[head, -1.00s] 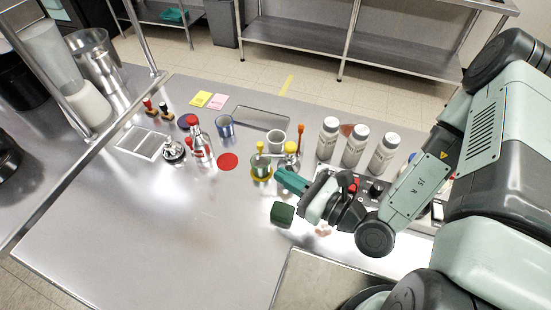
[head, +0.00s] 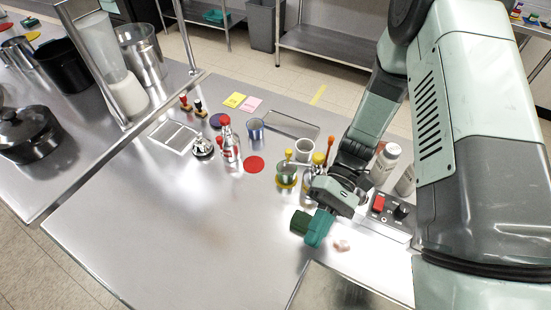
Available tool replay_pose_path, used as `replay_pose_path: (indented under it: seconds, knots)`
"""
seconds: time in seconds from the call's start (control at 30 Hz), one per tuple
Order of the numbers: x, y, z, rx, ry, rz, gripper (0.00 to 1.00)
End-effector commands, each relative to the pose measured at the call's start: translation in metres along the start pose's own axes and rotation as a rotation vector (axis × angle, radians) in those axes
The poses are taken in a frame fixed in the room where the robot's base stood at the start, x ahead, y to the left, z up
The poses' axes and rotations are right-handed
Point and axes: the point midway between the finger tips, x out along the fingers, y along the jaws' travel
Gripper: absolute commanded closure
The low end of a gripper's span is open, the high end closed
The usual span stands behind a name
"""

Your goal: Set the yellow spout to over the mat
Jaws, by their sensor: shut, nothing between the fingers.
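A yellow cap (head: 319,158) tops a small metal fitting behind my gripper. A second small yellow piece (head: 288,153) stands above a green cup (head: 286,170) to its left. I cannot tell which of these is the spout or how it points. The cup is at a yellow ring or disc (head: 287,182). A flat round red mat (head: 253,164) lies bare further left; I cannot tell which mat is meant. My gripper (head: 313,230) has teal fingers, is shut and empty, and points down and to the front, away from the yellow parts.
A grey mug (head: 304,146) and an orange-topped stick (head: 330,145) stand close behind the yellow parts. White bottles (head: 386,163) and a switch box (head: 390,211) are at right. A red-capped bottle (head: 229,140) stands left. The front left counter is clear.

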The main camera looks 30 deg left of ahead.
Motion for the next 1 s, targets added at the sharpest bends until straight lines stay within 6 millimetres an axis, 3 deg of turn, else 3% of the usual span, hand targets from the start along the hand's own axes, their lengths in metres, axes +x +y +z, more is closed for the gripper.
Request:
replay_pose_path:
  seconds: [0.03, 0.1, 0.33, 0.47, 0.57, 0.8, 0.9, 1.0]
  knots:
    - [-0.013, 0.001, -0.008, -0.061, -0.039, 0.191, 1.0]
    - [-0.023, 0.003, -0.013, -0.108, -0.116, 0.382, 1.0]
    - [-0.021, -0.004, -0.025, -0.163, -0.432, 0.834, 1.0]
    - [-0.025, -0.019, -0.041, -0.186, -0.613, 1.14, 1.0]
    - [-0.029, -0.043, -0.059, -0.202, -0.747, 1.422, 1.0]
    - [-0.012, -0.132, -0.105, -0.231, -0.936, 2.062, 1.0]
    - [0.001, -0.163, -0.116, -0.239, -0.96, 2.237, 1.0]
    - [0.01, -0.18, -0.121, -0.243, -0.968, 2.339, 1.0]
